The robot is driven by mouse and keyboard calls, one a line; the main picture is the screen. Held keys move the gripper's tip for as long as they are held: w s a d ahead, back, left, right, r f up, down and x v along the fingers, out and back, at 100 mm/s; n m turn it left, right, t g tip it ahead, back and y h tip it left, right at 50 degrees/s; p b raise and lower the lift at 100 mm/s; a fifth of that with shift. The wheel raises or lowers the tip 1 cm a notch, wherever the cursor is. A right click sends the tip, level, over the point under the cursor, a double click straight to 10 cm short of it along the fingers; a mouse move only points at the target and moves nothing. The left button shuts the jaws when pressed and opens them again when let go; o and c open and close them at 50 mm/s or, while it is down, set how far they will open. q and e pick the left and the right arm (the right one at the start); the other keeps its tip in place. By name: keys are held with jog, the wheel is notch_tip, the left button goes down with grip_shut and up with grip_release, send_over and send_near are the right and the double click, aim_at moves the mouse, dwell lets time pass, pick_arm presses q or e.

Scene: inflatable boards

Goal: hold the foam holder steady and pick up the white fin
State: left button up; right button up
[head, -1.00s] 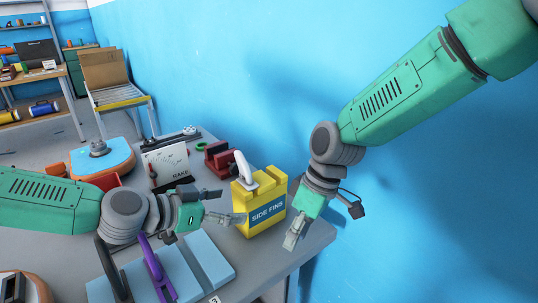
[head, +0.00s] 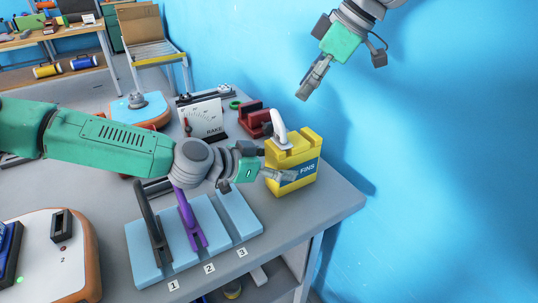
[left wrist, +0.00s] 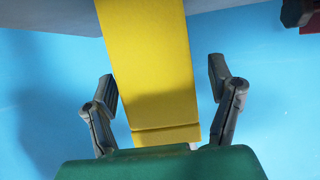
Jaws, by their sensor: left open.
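The yellow foam holder (head: 300,182) stands at the table's right end, its label partly covered by my left gripper. My left gripper (head: 284,175) is at the holder's front left face. In the left wrist view, its open fingers (left wrist: 168,95) flank the yellow holder (left wrist: 150,60), with a blue gap on each side. My right gripper (head: 308,84) is above and slightly right of the fin, clear of it; its fingers overlap, so their opening is unclear.
A black fin (head: 155,222) and a purple fin (head: 189,215) stand on the light blue pads (head: 238,213) by labels 1 and 2; pad 3 is bare. A red block (head: 254,121) and a RAKE gauge (head: 203,120) stand behind. The blue wall is close on the right.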

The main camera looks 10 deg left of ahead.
pick_arm(q)
jog(key=shift+x, duration=1.05)
jog(key=c, duration=1.2)
jog(key=shift+c, duration=0.2)
